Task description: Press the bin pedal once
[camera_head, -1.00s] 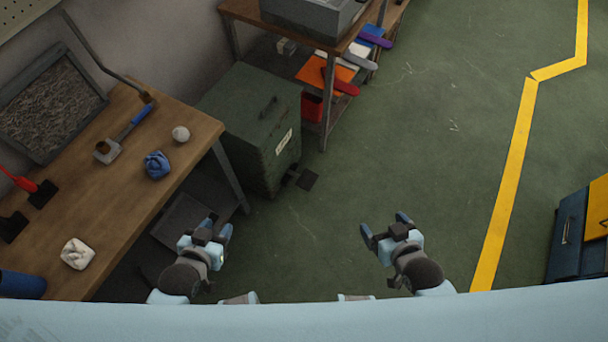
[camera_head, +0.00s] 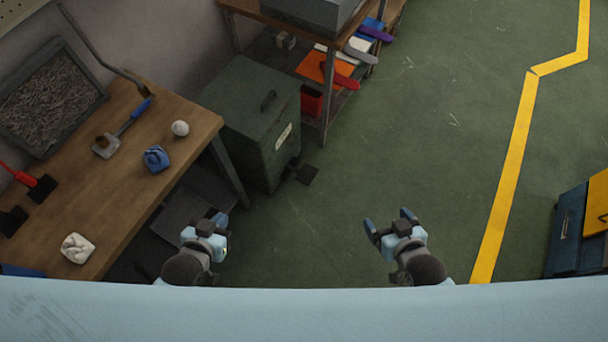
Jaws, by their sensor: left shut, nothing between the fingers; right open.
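The bin is a dark green box (camera_head: 240,135) with a lid, a dark handle on top and a pale label on its front. Its lid looks closed. The dark pedal (camera_head: 307,174) sticks out low from its front, just above the floor. My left gripper (camera_head: 216,218) is shut and empty, below and left of the pedal in the picture. My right gripper (camera_head: 389,219) is open and empty, below and right of the pedal. Neither gripper touches the bin or the pedal.
A wooden workbench (camera_head: 110,180) with a blue cloth bundle (camera_head: 156,159), a white bundle (camera_head: 77,248) and tools stands at left. A shelf unit (camera_head: 327,100) stands behind the bin. A blue cabinet (camera_head: 568,235) is at far right. The green floor between is clear.

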